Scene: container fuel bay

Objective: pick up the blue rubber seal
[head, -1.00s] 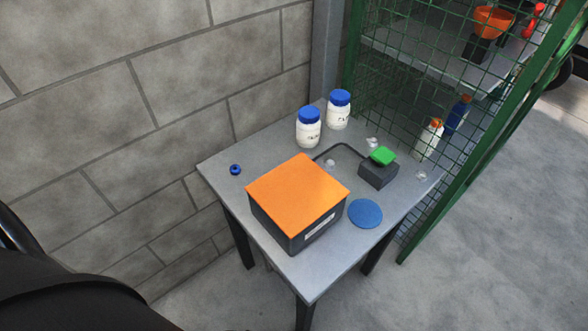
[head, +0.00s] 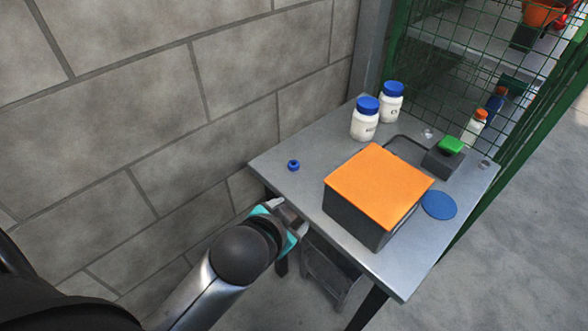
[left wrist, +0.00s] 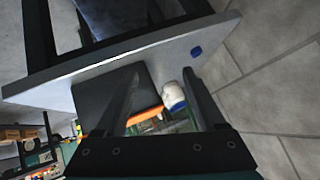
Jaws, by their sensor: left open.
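The blue rubber seal (head: 293,165) is a small dark blue ring lying on the grey table, near its left corner by the wall. It also shows in the left wrist view (left wrist: 196,52), close to the table edge, just beyond the tip of one finger. My left gripper (head: 292,216) is open and empty at the near left edge of the table, in front of the seal and apart from it. Its two fingers (left wrist: 158,80) spread apart in the left wrist view. My right gripper is not in view.
A dark box with an orange top (head: 380,182) stands right of the seal. Two white bottles with blue caps (head: 366,122) stand behind. A blue disc (head: 438,204) and a black block with a green top (head: 444,160) are farther right. A concrete block wall (head: 160,120) borders the left.

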